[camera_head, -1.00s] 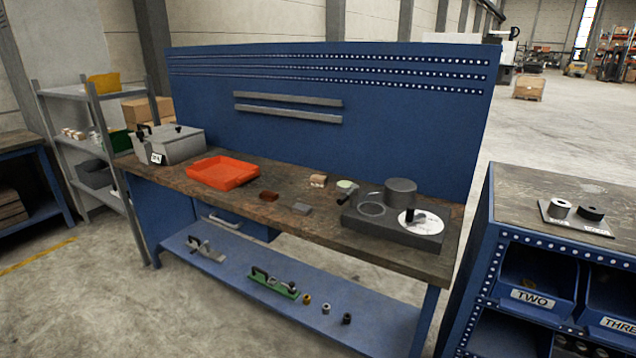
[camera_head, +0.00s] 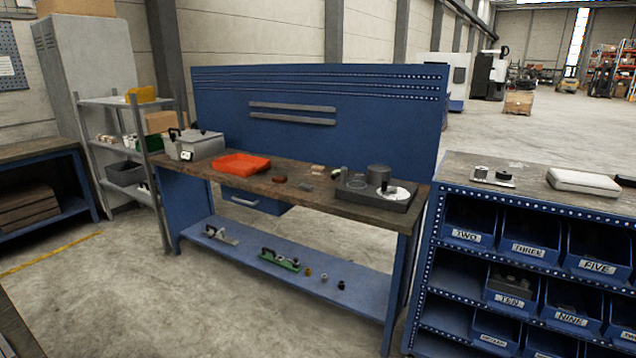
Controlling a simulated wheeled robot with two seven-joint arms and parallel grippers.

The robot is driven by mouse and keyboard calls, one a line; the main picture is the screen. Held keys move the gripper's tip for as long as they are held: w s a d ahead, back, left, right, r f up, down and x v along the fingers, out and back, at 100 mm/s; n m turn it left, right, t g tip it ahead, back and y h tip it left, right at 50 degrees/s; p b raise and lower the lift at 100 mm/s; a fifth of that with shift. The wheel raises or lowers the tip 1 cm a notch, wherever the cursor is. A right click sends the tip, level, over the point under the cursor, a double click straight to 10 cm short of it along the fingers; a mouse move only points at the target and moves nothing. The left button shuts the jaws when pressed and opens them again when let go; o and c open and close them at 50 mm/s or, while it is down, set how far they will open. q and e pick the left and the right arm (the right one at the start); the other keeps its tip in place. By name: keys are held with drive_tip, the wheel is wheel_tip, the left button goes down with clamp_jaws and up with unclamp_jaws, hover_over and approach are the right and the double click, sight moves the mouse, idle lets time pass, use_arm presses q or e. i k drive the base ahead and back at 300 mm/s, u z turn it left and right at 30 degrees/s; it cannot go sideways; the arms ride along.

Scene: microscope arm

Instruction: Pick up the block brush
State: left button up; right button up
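Small items lie in the middle of the workbench top (camera_head: 225,176). They are a reddish-brown oval piece (camera_head: 279,179), a tan block (camera_head: 317,169) and a flat grey block (camera_head: 305,187). They are too small here to tell for certain which is the block brush; bristles cannot be made out. Neither of my grippers shows in the head view.
An orange-red tray (camera_head: 241,165) and a grey lidded box (camera_head: 196,144) stand left on the bench. A dark plate (camera_head: 352,194) with a cylinder (camera_head: 378,174) is at right. A blue bin rack (camera_head: 432,225) stands right of the bench. Floor in front is clear.

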sight(316, 170)
drive_tip(key=k, duration=0.4)
drive_tip(key=u, duration=0.6)
drive_tip(key=i, duration=2.65)
drive_tip(key=z, duration=2.85)
drive_tip(key=k, duration=0.25)
drive_tip(key=u, duration=2.1)
